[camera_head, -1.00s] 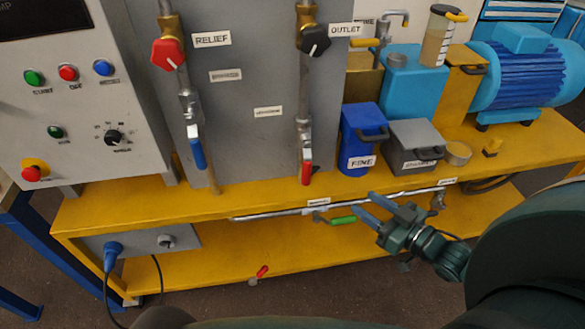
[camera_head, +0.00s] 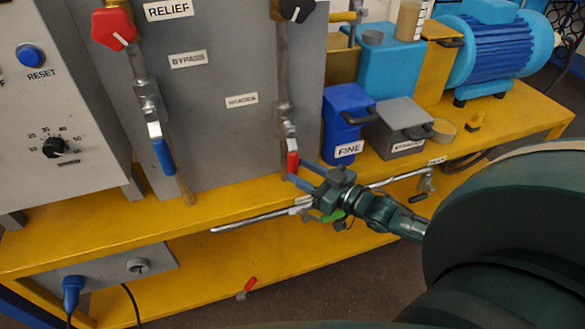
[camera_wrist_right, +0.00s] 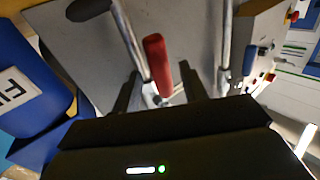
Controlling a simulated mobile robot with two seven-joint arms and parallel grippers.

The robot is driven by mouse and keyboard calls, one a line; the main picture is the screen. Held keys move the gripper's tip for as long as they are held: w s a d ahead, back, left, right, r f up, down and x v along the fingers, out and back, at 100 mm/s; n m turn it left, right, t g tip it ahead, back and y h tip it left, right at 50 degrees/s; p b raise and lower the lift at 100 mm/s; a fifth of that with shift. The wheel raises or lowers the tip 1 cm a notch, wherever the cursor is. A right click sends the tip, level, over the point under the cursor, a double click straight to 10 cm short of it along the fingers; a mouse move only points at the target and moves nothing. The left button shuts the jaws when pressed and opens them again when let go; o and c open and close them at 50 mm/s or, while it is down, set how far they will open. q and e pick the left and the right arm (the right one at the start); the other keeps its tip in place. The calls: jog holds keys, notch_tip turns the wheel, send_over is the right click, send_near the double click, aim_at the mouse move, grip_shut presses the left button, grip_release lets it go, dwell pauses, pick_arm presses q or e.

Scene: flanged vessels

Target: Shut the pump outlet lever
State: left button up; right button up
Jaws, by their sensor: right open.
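A red-handled lever (camera_head: 293,162) hangs down along the vertical pipe below the black knob (camera_head: 296,8). A label beside that pipe seems to read HEADER; no label in view clearly reads pump outlet. My right gripper (camera_head: 299,172) is at the lower end of the red handle. In the right wrist view, the red handle (camera_wrist_right: 157,62) stands between the two open fingers (camera_wrist_right: 160,88), with no clear grip on it. A green lever (camera_head: 333,216) on the low horizontal pipe is partly hidden behind my right gripper. My left gripper is not in view.
A blue-handled lever (camera_head: 163,156) hangs on the left pipe below a red knob (camera_head: 114,27). A blue box (camera_head: 345,115) labelled FINE and a grey box (camera_head: 400,128) stand close right. The yellow bench (camera_head: 225,208) is clear at its front left.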

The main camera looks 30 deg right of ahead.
aim_at(292, 167)
jog(key=shift+x, duration=1.8)
jog(key=shift+c, duration=0.2)
grip_shut()
